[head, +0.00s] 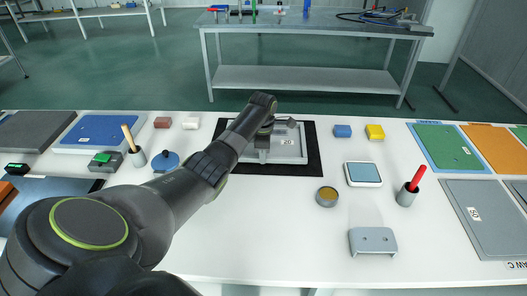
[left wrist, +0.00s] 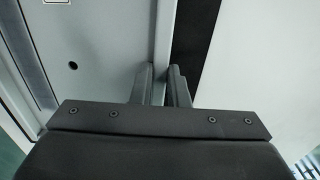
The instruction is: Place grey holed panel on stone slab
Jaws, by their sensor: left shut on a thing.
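The grey holed panel (head: 292,154) lies over a black square mat (head: 314,150) at the back middle of the white table. Its hole shows in the left wrist view on the grey panel face (left wrist: 73,65). My left gripper (head: 262,156) reaches down onto the panel. In the left wrist view its fingers (left wrist: 160,84) are shut on the panel's raised edge, beside the black strip. The arm hides the panel's left part. A dark grey flat slab (head: 36,131) lies at the table's far left; I cannot tell surely whether it is stone. My right gripper is out of view.
The front middle is clear.

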